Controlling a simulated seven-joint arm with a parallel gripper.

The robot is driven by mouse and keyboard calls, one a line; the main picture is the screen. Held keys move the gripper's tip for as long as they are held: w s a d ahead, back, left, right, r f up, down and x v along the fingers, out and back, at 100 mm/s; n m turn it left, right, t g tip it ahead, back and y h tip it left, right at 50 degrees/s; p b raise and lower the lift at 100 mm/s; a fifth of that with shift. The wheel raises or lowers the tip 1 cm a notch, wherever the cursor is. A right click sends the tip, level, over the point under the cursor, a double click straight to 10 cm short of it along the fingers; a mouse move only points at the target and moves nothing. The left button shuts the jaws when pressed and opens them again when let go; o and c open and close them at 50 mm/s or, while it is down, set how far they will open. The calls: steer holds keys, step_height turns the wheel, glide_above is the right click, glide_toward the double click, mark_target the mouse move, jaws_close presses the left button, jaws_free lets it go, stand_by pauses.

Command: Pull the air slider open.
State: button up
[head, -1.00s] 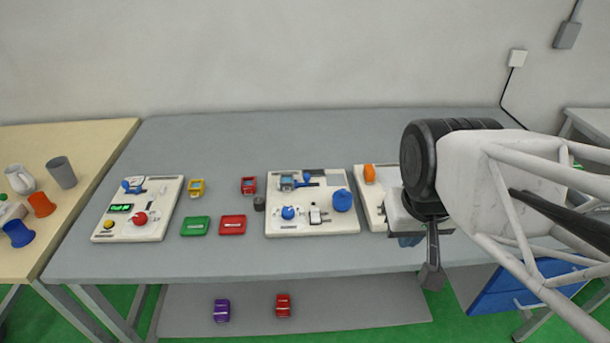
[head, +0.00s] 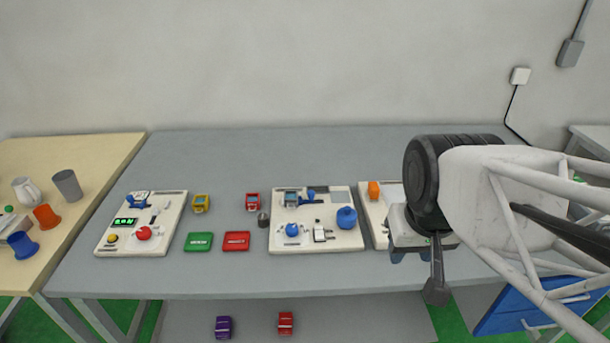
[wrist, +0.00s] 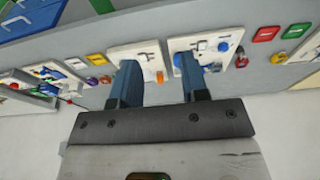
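I cannot tell for certain which part is the air slider. The middle white panel (head: 345,238) carries blue knobs and a small white-and-black fitting (head: 320,232). The right white panel (head: 367,207) has an orange part (head: 374,190) and is largely hidden behind my arm. My gripper (wrist: 155,72) is open and empty, its two blue fingers spread apart. In the wrist view its fingers overlap the panel with the orange part (wrist: 160,77) and the neighbouring panel (wrist: 205,45). In the head view my gripper is beside the right panel, with its fingertips mostly hidden.
A left panel (head: 170,228) has a green display and a red knob. Green (head: 199,242) and red (head: 236,241) flat boxes lie between panels, with yellow (head: 201,203) and red (head: 252,201) small items behind. The back of the grey table (head: 270,155) is clear.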

steer(key=shift+o, duration=0.6)
steer(key=shift+w+r, duration=0.1)
steer(key=shift+w, duration=0.4)
steer(key=n+g, duration=0.3)
steer(key=n, duration=0.6)
glide_above(311, 192)
step_height(311, 192, down, 15)
steer(key=shift+s+d+f, duration=0.15)
steer(key=shift+w+f, duration=0.25)
steer(key=shift+f, duration=0.1)
steer(key=shift+f, duration=3.8)
jaws_close()
